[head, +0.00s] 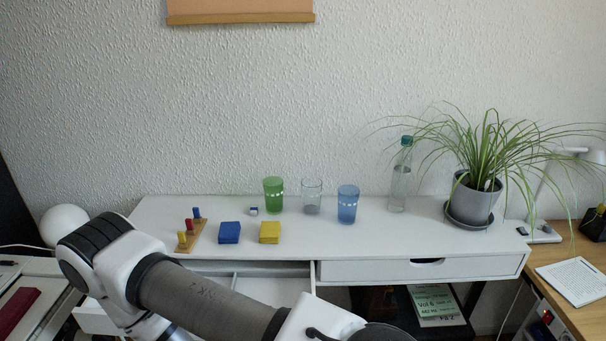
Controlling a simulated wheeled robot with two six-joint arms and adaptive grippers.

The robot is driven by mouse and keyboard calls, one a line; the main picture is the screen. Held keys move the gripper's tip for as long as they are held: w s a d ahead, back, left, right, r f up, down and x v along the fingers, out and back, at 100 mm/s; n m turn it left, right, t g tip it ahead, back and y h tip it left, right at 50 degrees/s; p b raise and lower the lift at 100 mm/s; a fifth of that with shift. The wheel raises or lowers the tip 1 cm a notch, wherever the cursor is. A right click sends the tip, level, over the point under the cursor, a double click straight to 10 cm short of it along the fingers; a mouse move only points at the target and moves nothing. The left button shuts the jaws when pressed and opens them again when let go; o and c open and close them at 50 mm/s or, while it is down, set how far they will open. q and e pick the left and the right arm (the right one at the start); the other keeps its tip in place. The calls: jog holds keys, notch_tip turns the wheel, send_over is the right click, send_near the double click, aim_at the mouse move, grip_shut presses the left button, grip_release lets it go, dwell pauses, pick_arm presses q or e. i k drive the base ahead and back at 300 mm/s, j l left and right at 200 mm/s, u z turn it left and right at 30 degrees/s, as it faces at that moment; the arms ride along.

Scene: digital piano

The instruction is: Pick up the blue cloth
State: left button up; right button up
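The blue cloth (229,232) is a small folded dark-blue square. It lies flat on the white desk top (336,250) near its front edge, left of a folded yellow cloth (270,232). One of my arms comes in from the lower left and crosses the bottom of the head view, in front of and below the desk top. Its gripper is outside the picture or hidden at the bottom edge. My other gripper is not in the picture either. Nothing is touching the blue cloth.
A wooden peg board (189,243) stands left of the cloth. Behind are a green glass (273,195), a clear glass (312,197) and a blue glass (348,205). A bottle (400,180) and potted plant (472,200) stand right. A drawer (262,283) below the cloths is open.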

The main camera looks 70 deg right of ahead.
aim_at(229, 232)
jog(key=z, duration=1.7)
jog(key=i+j, duration=0.1)
jog(key=j, duration=0.85)
jog(key=i+j+z, duration=0.1)
jog(key=j, duration=0.35)
jog(key=i, duration=0.05)
